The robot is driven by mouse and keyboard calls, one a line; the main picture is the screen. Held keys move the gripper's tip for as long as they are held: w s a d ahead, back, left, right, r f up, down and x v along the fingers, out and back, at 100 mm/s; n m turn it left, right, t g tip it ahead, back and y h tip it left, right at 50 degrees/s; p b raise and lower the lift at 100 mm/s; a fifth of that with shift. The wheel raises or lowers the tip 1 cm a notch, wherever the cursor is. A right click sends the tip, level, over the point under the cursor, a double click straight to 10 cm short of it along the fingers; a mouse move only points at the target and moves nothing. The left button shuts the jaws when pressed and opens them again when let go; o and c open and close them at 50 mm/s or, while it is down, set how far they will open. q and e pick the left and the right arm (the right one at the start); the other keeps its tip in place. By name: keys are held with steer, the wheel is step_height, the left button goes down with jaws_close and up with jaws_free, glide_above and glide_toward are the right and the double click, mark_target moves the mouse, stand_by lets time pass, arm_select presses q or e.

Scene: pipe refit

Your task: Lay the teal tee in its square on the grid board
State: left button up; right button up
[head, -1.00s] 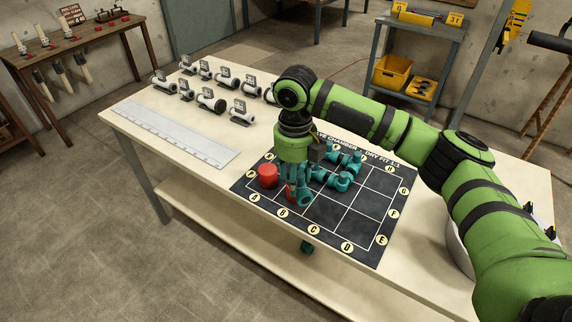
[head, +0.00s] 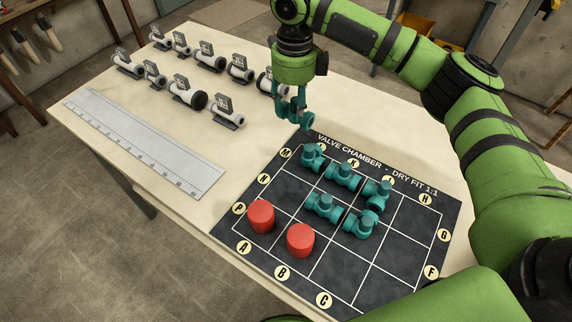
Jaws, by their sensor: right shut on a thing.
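My right gripper (head: 294,108) is above the table, just beyond the top left corner of the grid board (head: 284,186). It is shut, and the teal tee (head: 306,121) seems to be in it. The jaws and the piece are small and alike in colour, so their outlines are hard to separate. Several teal fittings lie on the board: one near M (head: 312,158), two more along the far row (head: 342,175) (head: 377,192), and two in the row nearer to me (head: 325,207) (head: 361,224). My left gripper is not in view.
Two red cylinders (head: 261,217) (head: 300,241) stand on the board's near left squares. White pipe pieces on tagged holders (head: 186,91) stand in rows at the back left. A long ruler (head: 145,142) lies at the left. The board's right and near squares look empty.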

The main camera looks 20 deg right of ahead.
steer(key=s+a+f+p, duration=0.2)
steer(key=s, duration=0.3)
steer(key=shift+s+a, duration=0.25)
steer(key=shift+a, duration=0.1)
steer(key=s+a+f, duration=0.1)
steer(key=s+a+f+p, duration=0.1)
steer(key=s, duration=0.1)
steer(key=s+f, duration=0.2)
steer(key=shift+a+p, duration=0.3)
steer(key=shift+a, duration=0.1)
steer(key=shift+s+a+f, duration=0.1)
steer(key=shift+s+f, duration=0.1)
steer(key=shift+f, duration=0.2)
step_height(320, 180, down, 3)
steer(key=shift+f+p, duration=0.15)
steer(key=shift+p, duration=0.25)
steer(key=shift+f, duration=0.25)
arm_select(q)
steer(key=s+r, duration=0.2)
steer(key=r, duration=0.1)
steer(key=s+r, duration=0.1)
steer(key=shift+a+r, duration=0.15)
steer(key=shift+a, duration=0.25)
arm_select(e)
steer(key=o, duration=1.1)
steer(key=shift+f, duration=0.1)
steer(key=shift+o, duration=0.2)
